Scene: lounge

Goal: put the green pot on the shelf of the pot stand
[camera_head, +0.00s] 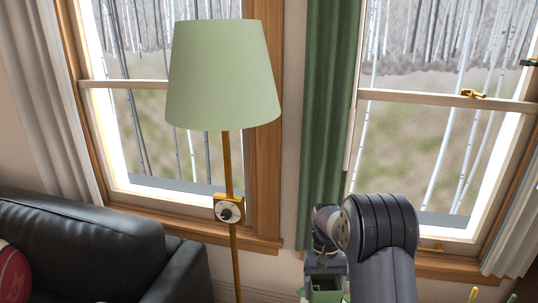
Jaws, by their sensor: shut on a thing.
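My gripper (325,268) is at the bottom of the view, right of centre, at the end of my dark arm. It points down and is shut on a green pot (325,294). The pot's square green top shows just below the gripper, and its lower part is cut off by the bottom edge of the view. I do not make out the pot stand or its shelf here.
A floor lamp with a pale green shade (224,78) and brass pole stands left of my gripper. A black leather sofa (90,245) fills the lower left. A green curtain (325,120) hangs between two wood-framed windows behind. Small yellow and green bits show at the bottom right.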

